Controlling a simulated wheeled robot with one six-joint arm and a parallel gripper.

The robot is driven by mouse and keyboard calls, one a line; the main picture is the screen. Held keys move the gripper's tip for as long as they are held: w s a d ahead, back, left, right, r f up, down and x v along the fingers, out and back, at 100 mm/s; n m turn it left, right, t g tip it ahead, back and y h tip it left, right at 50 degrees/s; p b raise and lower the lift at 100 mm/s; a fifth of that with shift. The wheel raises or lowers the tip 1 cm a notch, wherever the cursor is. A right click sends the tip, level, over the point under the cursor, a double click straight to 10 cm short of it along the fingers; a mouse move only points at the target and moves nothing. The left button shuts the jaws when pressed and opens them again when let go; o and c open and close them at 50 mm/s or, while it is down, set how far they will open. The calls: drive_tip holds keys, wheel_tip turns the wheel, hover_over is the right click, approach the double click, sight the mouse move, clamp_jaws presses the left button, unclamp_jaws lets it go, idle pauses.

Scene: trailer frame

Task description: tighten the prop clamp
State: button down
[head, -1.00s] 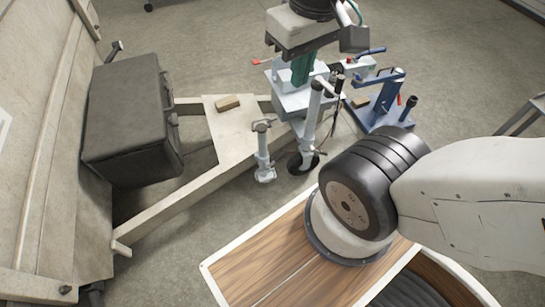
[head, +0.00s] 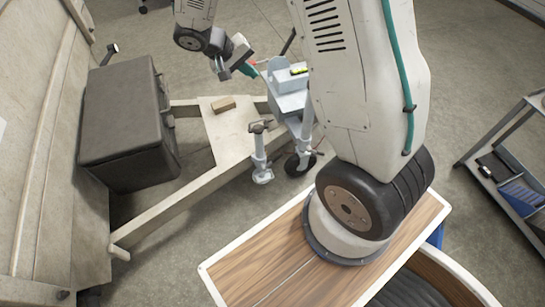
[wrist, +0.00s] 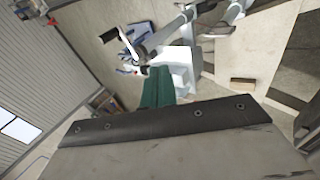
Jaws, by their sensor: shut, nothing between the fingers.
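A pale prop leg (head: 260,155) stands on a round foot beside the trailer frame, with a dark clamp handle (head: 262,127) at its top. Behind it to the right is a thicker post with a jockey wheel (head: 299,164); its upper part is partly hidden by my arm. My gripper (head: 248,70) has teal fingers and is shut and empty, in the air above the frame and left of the pale coupling box (head: 285,82). In the wrist view the shut teal fingers (wrist: 157,88) appear in front of pale metal parts; I cannot tell which clamp is there.
The trailer frame (head: 180,210) carries a plate with a wooden block (head: 223,104). A dark box (head: 125,110) stands at left against the trailer wall. A shelf cart (head: 510,170) is at right. Open concrete floor lies around.

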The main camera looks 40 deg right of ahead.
sight(276, 157)
drive_tip(key=w+f+h, duration=0.1)
drive_tip(key=w+f, duration=0.1)
drive_tip(key=f, duration=0.8)
drive_tip(key=w+f, duration=0.2)
drive_tip(key=f, duration=0.8)
drive_tip(key=s+f, duration=0.2)
drive_tip(key=f, duration=0.8)
drive_tip(key=s+a+f+n+t, duration=0.1)
drive_tip(key=s+f, duration=0.1)
drive_tip(key=f, duration=0.8)
drive_tip(key=shift+s+a, duration=0.15)
drive_tip(key=shift+a, duration=0.1)
drive_tip(key=shift+f, duration=0.1)
drive_tip(key=x, duration=1.4)
drive_tip(key=shift+w, duration=0.2)
